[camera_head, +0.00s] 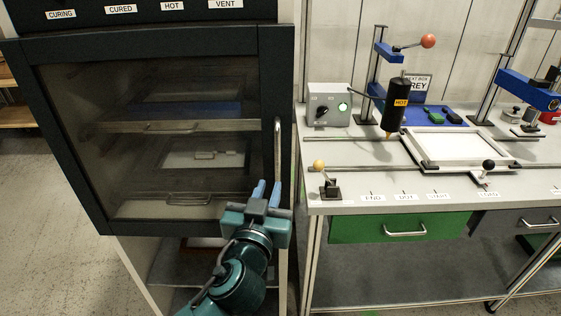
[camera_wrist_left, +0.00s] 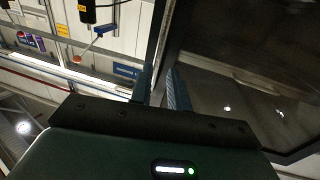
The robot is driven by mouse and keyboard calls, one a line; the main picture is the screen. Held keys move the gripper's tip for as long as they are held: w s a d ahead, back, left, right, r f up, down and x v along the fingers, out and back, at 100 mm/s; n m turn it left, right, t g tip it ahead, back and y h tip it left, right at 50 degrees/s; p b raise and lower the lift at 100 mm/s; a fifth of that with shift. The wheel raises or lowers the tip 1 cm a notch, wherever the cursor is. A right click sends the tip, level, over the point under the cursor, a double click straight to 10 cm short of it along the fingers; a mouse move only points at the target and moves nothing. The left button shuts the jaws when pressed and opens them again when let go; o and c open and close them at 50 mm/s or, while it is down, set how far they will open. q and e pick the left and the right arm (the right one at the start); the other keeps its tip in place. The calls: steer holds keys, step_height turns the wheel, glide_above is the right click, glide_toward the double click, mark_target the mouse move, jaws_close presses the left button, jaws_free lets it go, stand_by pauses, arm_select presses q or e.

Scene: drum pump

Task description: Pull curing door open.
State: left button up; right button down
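My right gripper is in neither view.
A workbench (camera_head: 345,207) stands close on the right, with a control box (camera_head: 330,104), a black cylinder (camera_head: 395,105), a white framed screen (camera_head: 452,144) and a green drawer (camera_head: 400,228). Open floor (camera_head: 50,235) lies left of the cabinet.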

mark_target(277, 166)
arm_select(q)
steer(key=w, duration=0.3)
steer(key=w+d+p, duration=0.1)
steer(key=w, duration=0.2)
steer(key=w+d, duration=0.1)
steer(key=w, duration=0.2)
steer(key=shift+c, duration=0.2)
steer(key=shift+a, duration=0.1)
jaws_close()
